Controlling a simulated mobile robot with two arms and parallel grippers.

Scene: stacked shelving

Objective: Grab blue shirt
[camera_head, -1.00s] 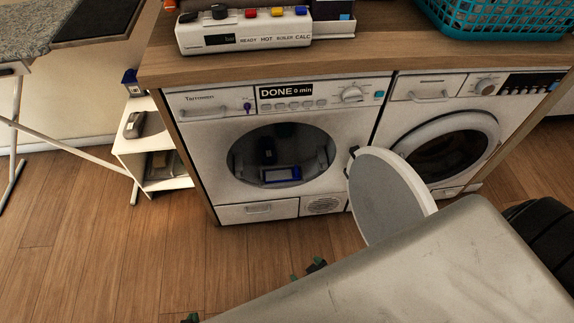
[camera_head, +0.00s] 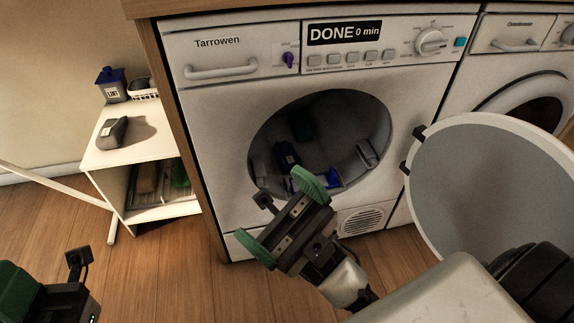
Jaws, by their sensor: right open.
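The washing machine on the left (camera_head: 225,120) has its round door (camera_head: 490,190) swung open to the right. Inside its dark drum (camera_head: 340,125) I see a small bright blue patch (camera_head: 334,178) low down, partly hidden by my gripper, and a dark blue piece (camera_head: 287,154) to its left. I cannot tell clearly whether either is the blue shirt. My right gripper (camera_head: 283,216) is open and empty, with green fingertips apart, in front of the drum's lower left edge. My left gripper (camera_head: 50,295) is only partly in view at the bottom left corner.
A second washing machine (camera_head: 520,75) stands to the right. A small white shelf (camera_head: 110,158) with a lint box (camera_head: 112,86) stands to the left. The open door limits room on the right of the drum opening. Wood floor (camera_head: 170,265) lies clear in front.

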